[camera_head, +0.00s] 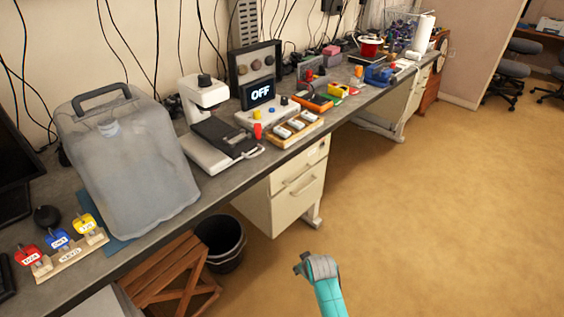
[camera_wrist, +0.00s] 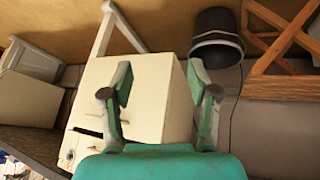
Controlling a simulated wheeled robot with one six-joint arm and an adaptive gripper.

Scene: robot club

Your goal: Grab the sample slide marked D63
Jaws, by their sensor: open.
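A wooden tray (camera_head: 318,128) on the workbench holds 3 small white pieces (camera_head: 282,132), which may be sample slides. Any marks on them are too small to read, so I cannot tell which is D63. My gripper (camera_head: 303,264) is open and empty over the floor, in front of the bench and below its top. In the wrist view, my gripper (camera_wrist: 158,84) has its two fingers apart with a white drawer cabinet (camera_wrist: 145,100) beyond them. No slide shows in the wrist view.
A large water container (camera_head: 125,165) and coloured tagged keys (camera_head: 57,240) are at the left.

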